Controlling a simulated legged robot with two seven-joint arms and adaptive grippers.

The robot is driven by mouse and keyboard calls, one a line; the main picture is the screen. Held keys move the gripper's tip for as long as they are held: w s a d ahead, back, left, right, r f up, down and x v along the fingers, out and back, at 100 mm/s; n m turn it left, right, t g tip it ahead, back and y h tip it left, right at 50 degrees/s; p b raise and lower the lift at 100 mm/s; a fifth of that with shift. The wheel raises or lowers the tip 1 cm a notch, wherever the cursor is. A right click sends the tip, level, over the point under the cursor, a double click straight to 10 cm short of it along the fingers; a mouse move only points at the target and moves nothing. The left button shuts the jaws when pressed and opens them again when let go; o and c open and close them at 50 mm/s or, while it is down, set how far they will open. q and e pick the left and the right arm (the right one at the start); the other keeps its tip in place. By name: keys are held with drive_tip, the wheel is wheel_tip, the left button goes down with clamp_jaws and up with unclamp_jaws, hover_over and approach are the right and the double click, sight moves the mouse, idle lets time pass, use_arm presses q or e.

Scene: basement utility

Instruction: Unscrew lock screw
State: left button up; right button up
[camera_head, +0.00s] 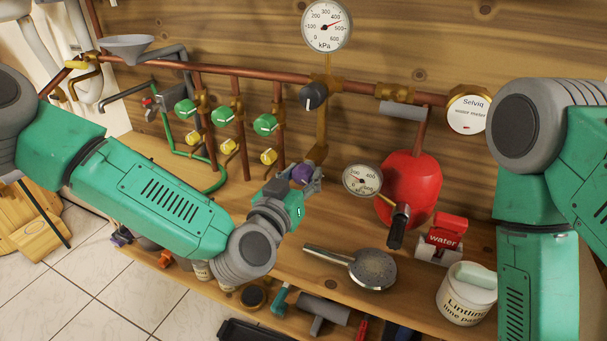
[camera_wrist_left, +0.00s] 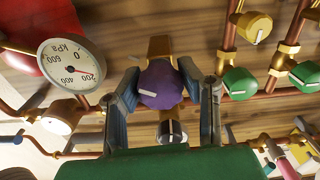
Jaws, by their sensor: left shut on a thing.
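A round purple knob (camera_head: 301,174) with a white marker line sits on a brass fitting at the lower end of the vertical brass pipe. It also shows in the left wrist view (camera_wrist_left: 160,84). My left gripper (camera_head: 306,180) is at this knob, shut on it, with one finger on each side in the left wrist view (camera_wrist_left: 163,92). The gripper body hides part of the fitting in the head view. No part is labelled as a lock screw. My right arm comes down the right edge of the head view, and its gripper is out of frame.
A black knob (camera_head: 313,95) is above the purple one, below a kPa gauge (camera_head: 327,25). Green valves (camera_head: 222,117) and yellow knobs (camera_head: 228,146) stand left.

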use_arm(q)
drive_tip(key=n, duration=0.9)
drive_tip(key=shift+n, duration=0.4)
drive_tip(key=n+b, duration=0.1)
drive_tip(key=n, duration=0.4)
drive_tip(key=shift+n, duration=0.3)
drive_tip(key=n+b, duration=0.1)
drive_tip(key=n, duration=0.4)
drive_tip(key=shift+f, duration=0.1)
drive_tip(key=shift+b, duration=0.3)
drive_tip(key=shift+f, duration=0.1)
drive_tip(key=o, duration=1.2)
drive_tip(key=shift+a, duration=0.1)
